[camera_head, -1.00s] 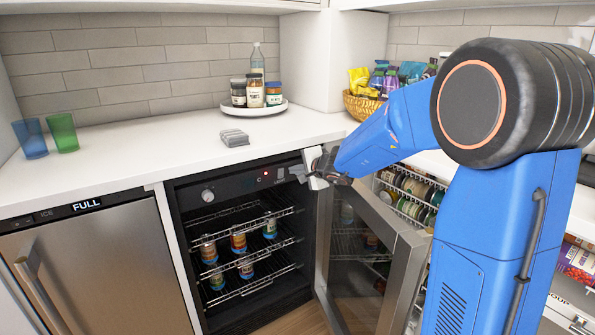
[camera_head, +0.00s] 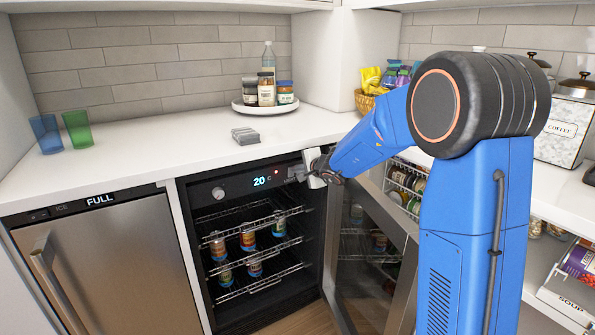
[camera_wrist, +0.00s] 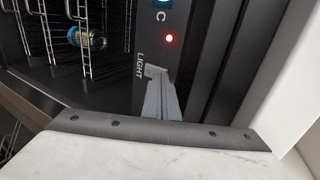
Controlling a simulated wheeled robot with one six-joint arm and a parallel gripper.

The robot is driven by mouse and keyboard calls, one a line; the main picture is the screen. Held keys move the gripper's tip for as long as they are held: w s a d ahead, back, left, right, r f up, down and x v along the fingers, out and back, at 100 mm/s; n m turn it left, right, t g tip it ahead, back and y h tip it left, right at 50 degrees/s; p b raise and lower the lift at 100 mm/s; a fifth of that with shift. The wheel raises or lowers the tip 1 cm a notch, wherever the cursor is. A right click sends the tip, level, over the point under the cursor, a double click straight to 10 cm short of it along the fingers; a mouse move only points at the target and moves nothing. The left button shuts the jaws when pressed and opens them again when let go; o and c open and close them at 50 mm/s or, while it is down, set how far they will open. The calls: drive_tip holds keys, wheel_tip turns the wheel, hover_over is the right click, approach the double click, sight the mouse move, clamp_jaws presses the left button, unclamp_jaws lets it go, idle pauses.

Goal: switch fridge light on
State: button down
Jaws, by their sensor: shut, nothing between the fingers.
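The open fridge (camera_head: 222,192) has a black control panel with a round knob (camera_head: 218,192) and a lit display (camera_head: 261,181) reading 20 C. The wrist view shows a red indicator dot (camera_wrist: 169,38) and the word LIGHT (camera_wrist: 140,64) on the panel. My gripper (camera_head: 300,173) is at the panel's right end; in the wrist view its shut, empty fingers (camera_wrist: 155,74) end right beside the LIGHT label. They hide whatever control sits there. I cannot tell whether the tips touch the panel. The fridge interior looks dim.
The fridge's glass door (camera_head: 370,255) stands open below my arm. Several cans (camera_head: 248,240) stand on the wire racks. On the white counter (camera_head: 160,135) are two cups (camera_head: 77,130), a grey stack (camera_head: 245,136) and a plate of jars (camera_head: 240,106). An ice maker (camera_head: 110,265) is at left.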

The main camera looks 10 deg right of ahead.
drive_tip(key=shift+w+a+r, duration=0.15)
drive_tip(key=shift+w+r, duration=0.25)
drive_tip(key=shift+r, duration=0.05)
